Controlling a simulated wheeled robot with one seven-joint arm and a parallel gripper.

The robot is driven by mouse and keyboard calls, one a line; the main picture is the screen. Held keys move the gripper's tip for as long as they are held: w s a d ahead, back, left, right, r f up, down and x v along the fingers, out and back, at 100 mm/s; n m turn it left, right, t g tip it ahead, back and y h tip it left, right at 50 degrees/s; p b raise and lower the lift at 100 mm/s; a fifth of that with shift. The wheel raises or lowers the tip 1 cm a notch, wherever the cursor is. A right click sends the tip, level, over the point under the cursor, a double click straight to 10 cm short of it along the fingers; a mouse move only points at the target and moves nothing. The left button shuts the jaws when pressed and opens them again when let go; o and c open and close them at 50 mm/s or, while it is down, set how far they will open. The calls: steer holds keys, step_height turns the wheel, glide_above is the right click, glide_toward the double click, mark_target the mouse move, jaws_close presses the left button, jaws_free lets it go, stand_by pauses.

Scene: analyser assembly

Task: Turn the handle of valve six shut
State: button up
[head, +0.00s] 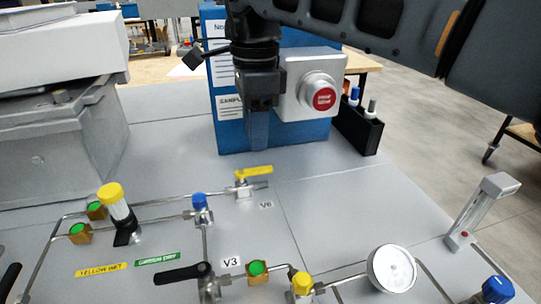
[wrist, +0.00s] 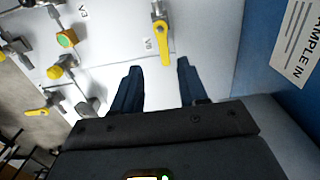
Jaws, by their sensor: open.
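Valve six is a small metal valve (head: 243,190) with a yellow lever handle (head: 256,172), beside a "V6" label (head: 266,205) on the grey panel. The handle points right, roughly in line with its pipe. In the wrist view the yellow handle (wrist: 163,45) points toward my gripper, its tip near the gap between the fingers. My gripper (wrist: 158,66) is open and empty, its two dark fingers apart. In the head view my gripper (head: 258,140) hangs pointing down above and behind the handle, in front of the blue box. I see no contact with the handle.
A blue box (head: 232,140) with a red button unit (head: 318,95) stands close behind. A black pen holder (head: 360,130) is to its right. A black-handled valve marked V3 (head: 182,273), pipes and a gauge (head: 392,268) lie nearer. The panel right of valve six is clear.

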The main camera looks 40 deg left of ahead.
mark_target(262, 169)
steer(key=shift+w+d+r, duration=0.15)
steer(key=shift+w, duration=0.35)
steer(key=shift+w+f, duration=0.1)
steer(key=shift+f, duration=3.6)
jaws_close()
